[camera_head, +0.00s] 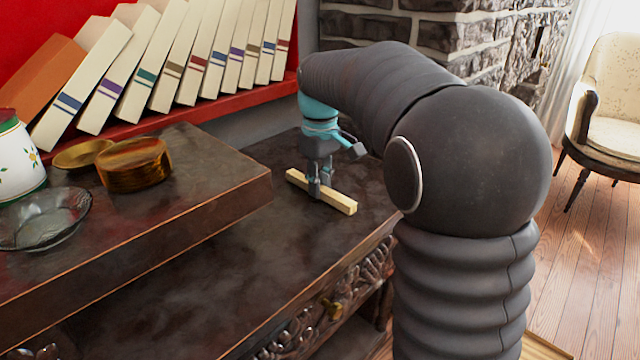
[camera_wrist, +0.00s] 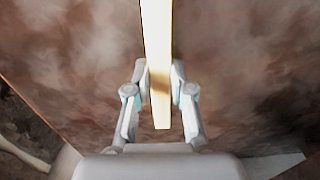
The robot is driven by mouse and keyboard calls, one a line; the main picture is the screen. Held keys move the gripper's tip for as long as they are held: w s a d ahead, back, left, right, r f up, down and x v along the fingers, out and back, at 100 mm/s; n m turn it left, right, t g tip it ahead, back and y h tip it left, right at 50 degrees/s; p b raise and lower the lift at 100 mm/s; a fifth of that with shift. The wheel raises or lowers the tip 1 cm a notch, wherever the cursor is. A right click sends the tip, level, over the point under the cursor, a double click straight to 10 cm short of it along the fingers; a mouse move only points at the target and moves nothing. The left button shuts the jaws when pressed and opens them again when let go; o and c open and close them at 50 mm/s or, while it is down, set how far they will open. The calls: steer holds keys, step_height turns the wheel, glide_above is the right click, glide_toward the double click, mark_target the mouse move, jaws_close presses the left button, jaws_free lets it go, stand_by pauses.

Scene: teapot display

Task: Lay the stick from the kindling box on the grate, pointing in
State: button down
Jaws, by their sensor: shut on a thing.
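A pale wooden stick (camera_head: 338,201) is at the dark table top in the head view, just right of the raised slab. My gripper (camera_head: 315,190) points down and is shut around the stick near its middle. I cannot tell whether the stick touches the table. In the wrist view the stick (camera_wrist: 158,40) runs from the top edge down between the two fingers of my gripper (camera_wrist: 160,82), its near end a little below the fingertips. I see no kindling box and no grate in either view.
A raised dark slab (camera_head: 215,165) bears a wooden bowl (camera_head: 134,165), a glass dish (camera_head: 45,218) and a painted white pot (camera_head: 18,155). Several books (camera_head: 150,75) lean on a red shelf behind. A stone wall (camera_head: 440,35) and armchair (camera_head: 612,110) stand beyond. The front table top (camera_head: 255,275) is clear.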

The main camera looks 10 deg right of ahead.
steer(key=shift+f, duration=0.15)
steer(key=c, duration=1)
jaws_free()
steer(key=shift+r+p, duration=0.9)
steer(key=shift+r, duration=5.25)
